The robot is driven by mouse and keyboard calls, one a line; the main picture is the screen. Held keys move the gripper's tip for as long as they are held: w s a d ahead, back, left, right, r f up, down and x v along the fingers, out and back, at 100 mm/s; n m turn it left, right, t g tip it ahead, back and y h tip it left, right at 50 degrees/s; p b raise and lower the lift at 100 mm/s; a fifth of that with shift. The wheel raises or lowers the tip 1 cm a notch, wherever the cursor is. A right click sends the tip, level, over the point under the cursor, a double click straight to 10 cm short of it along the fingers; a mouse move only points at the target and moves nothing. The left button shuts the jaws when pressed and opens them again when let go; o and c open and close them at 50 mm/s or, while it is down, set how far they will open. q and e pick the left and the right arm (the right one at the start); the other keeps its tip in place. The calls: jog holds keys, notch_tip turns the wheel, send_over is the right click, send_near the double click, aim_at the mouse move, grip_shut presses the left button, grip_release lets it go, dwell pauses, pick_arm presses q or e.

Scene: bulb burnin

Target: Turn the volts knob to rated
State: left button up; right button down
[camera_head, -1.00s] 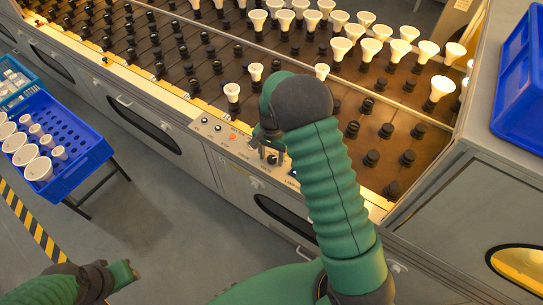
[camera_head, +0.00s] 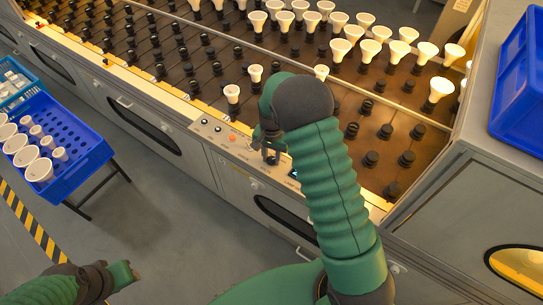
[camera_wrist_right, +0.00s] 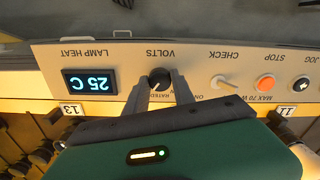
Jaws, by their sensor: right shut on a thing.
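The black volts knob (camera_wrist_right: 159,78) sits on the pale control panel (camera_wrist_right: 205,62), under the upside-down VOLTS label in the right wrist view. The RATED mark is beside it, partly covered by a finger. My right gripper (camera_wrist_right: 160,84) has a finger on each side of the knob and is shut on it. The knob's exact pointer angle is too small to read. In the head view my right gripper (camera_head: 270,153) is at the panel and hides the knob. My left gripper (camera_head: 130,273) is low at the left, away from the panel; its jaws are unclear.
Bulbs stand in the rack (camera_head: 400,130) behind. A blue crate (camera_head: 85,160) of bulbs stands left.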

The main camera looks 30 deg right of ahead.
aim_at(271, 159)
jog(key=n+p, duration=0.1)
jog(key=n, duration=0.2)
jog(key=shift+r+p, duration=0.1)
jog(key=shift+p, duration=0.25)
jog(key=shift+n+p, duration=0.6)
jog(key=shift+n, duration=1.3)
jog(key=c, duration=1.1)
grip_release()
jog(key=shift+o, duration=0.2)
notch_tip(271, 159, up, 16)
jog(key=p, duration=0.1)
jog(key=shift+r, duration=0.25)
